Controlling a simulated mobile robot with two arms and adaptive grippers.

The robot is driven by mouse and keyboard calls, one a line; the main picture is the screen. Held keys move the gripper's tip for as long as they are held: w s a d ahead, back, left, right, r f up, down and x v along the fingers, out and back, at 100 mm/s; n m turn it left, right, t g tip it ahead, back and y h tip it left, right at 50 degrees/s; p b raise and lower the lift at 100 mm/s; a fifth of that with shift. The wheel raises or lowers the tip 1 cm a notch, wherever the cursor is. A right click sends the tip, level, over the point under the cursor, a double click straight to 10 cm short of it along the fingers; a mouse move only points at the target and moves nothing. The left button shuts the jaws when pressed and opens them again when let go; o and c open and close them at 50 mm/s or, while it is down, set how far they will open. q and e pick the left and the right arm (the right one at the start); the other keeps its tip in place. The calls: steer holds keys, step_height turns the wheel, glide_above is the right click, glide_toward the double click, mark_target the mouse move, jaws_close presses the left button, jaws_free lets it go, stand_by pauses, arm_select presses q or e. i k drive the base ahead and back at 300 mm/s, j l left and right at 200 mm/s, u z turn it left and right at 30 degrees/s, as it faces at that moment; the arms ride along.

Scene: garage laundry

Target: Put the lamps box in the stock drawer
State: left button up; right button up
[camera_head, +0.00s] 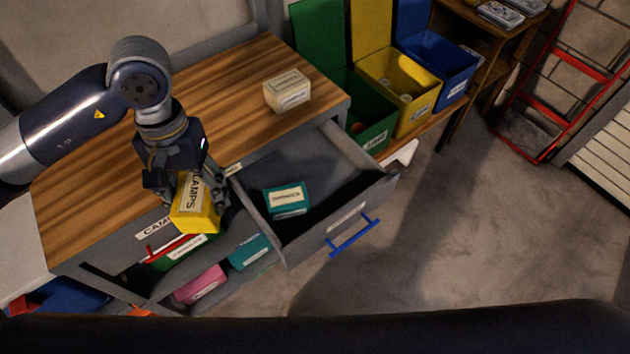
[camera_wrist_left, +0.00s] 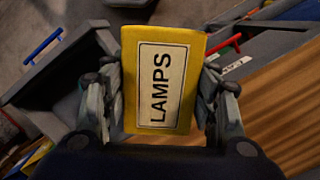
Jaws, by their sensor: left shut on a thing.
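The yellow lamps box (camera_head: 194,219) with a white "LAMPS" label is held by my left gripper (camera_head: 187,190), which is shut on it. In the left wrist view the lamps box (camera_wrist_left: 160,80) sits between the two fingers. In the head view the box is at the bench's front edge, left of the open drawer. The open grey drawer (camera_head: 338,232) has a blue handle (camera_head: 355,238) and a teal box (camera_head: 287,199) inside; much of its floor is bare. Its label is too small to read. My right gripper is not in view.
A cream box (camera_head: 287,91) stands on the wooden bench top (camera_head: 230,85). Below, a drawer with a red handle (camera_head: 168,244) and a shelf with pink (camera_head: 200,284) and teal boxes show. Green, yellow (camera_head: 396,85) and blue bins stand at the back right.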

mark_target(335, 178)
steer(key=j+z, duration=0.1)
steer(key=z, duration=0.3)
steer(key=j+z, duration=0.1)
steer(key=z, duration=0.65)
steer(key=k+j+z, duration=0.1)
steer(key=z, duration=0.25)
steer(key=k+j+z, duration=0.15)
